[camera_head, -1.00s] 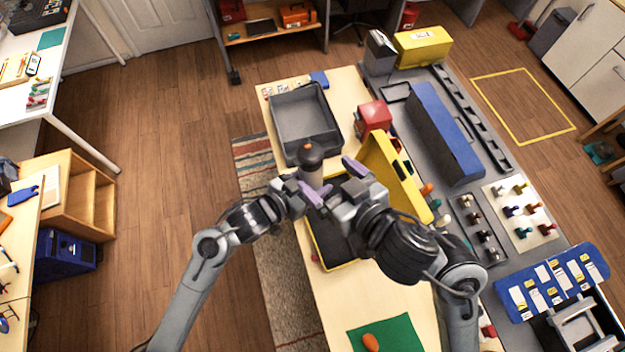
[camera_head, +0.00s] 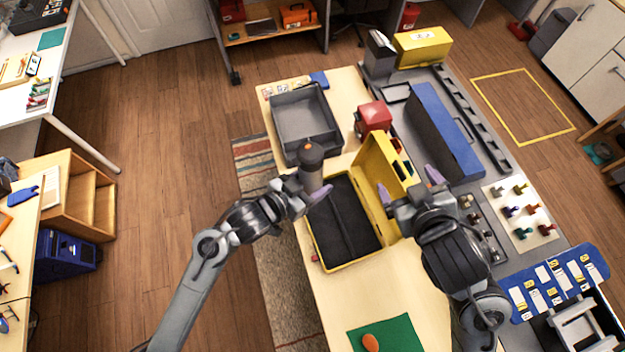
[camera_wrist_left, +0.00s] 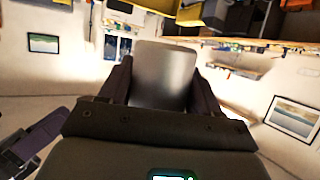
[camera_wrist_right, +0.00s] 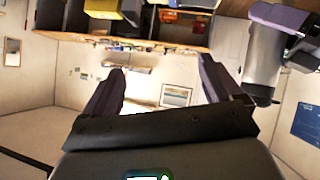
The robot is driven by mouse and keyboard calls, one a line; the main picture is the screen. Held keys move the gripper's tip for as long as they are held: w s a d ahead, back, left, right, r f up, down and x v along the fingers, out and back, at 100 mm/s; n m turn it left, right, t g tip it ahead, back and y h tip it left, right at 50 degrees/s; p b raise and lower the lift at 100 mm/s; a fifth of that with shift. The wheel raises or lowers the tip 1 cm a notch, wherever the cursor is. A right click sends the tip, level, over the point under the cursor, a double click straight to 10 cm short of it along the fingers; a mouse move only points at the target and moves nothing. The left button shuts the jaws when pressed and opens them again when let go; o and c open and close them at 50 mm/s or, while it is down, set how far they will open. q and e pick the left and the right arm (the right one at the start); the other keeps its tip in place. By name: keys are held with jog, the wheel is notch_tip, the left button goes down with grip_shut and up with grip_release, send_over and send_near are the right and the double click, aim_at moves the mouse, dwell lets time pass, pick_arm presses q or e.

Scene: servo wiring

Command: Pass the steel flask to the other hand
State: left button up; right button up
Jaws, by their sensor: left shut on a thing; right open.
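The steel flask (camera_head: 312,168) is a grey cylinder with a dark top and an orange spot on it. My left gripper (camera_head: 312,192) is shut on its lower part and holds it upright, near the grey tray and the open yellow case. In the left wrist view the flask (camera_wrist_left: 163,75) fills the space between the fingers. My right gripper (camera_head: 408,183) is open and empty, to the right of the flask and apart from it, over the case's lid side. In the right wrist view the flask (camera_wrist_right: 263,62) shows at the upper right, outside the open fingers (camera_wrist_right: 160,95).
The open yellow case (camera_head: 375,262) with dark foam lies below the grippers. A grey tray (camera_head: 296,98) stands behind the flask. A red block-like object (camera_head: 375,116) and a blue-topped long box (camera_head: 446,135) are to the right. A green mat (camera_head: 388,337) lies at the front.

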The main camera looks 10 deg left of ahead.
jog(key=s+d+f+m+g+h, duration=0.1)
jog(key=s+d+f+m+g, duration=0.1)
jog(key=s+f, duration=0.6)
jog(key=s+d+f+m+g, duration=0.2)
jog(key=s+d+f+g, duration=0.3)
jog(key=s+f, duration=0.4)
notch_tip(320, 180, down, 2)
jog(key=shift+s+d+f+g+h, duration=0.2)
jog(key=shift+d+g+h, duration=0.1)
jog(key=shift+h, duration=0.1)
